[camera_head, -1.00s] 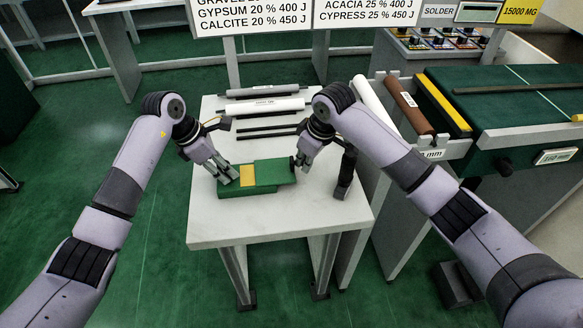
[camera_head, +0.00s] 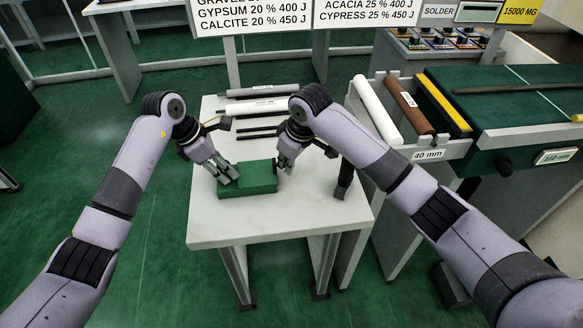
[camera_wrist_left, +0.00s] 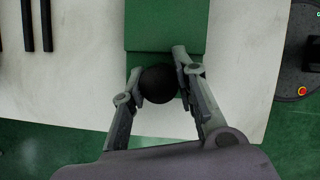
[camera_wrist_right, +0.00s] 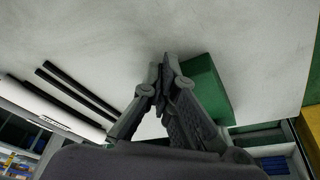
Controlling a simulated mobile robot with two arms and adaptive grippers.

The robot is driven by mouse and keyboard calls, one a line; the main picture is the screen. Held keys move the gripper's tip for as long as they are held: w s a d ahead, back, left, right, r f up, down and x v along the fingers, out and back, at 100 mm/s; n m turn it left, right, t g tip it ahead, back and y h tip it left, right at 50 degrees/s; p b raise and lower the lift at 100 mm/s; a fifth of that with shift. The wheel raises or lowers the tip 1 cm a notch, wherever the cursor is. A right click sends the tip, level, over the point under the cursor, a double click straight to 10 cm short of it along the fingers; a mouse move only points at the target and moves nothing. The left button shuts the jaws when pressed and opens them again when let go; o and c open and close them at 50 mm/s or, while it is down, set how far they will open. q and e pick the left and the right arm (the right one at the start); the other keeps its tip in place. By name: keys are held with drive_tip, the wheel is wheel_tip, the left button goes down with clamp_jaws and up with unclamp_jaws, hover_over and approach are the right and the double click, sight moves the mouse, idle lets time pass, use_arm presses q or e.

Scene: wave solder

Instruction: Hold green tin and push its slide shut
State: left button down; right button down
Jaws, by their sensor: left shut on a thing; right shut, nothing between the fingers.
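The green tin (camera_head: 262,186) lies on the white table, its lid flush along the body with no yellow inside showing. My left gripper (camera_head: 228,179) is shut on the tin's left end. In the left wrist view the fingers (camera_wrist_left: 160,82) sit either side of that end, with a dark round knob between them; the tin (camera_wrist_left: 165,28) stretches away beyond. My right gripper (camera_head: 284,166) is shut and empty at the tin's right end. In the right wrist view its closed fingertips (camera_wrist_right: 167,70) are beside the tin (camera_wrist_right: 208,86); whether they touch it is unclear.
Dark rods (camera_head: 262,132) and a white roll (camera_head: 262,107) lie behind the tin on the table (camera_head: 225,228). A black upright tool (camera_head: 345,175) stands near the right edge. A rack of rolls and a green conveyor (camera_head: 500,95) are to the right. The table's front is clear.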

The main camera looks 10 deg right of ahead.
use_arm(q)
drive_tip(key=shift+f, duration=0.1)
use_arm(e)
drive_tip(key=shift+d, duration=0.5)
wheel_tip(320, 180, up, 7)
idle(0.6)
use_arm(q)
drive_tip(key=c, duration=1.2)
unclamp_jaws()
drive_tip(key=v, duration=1.2)
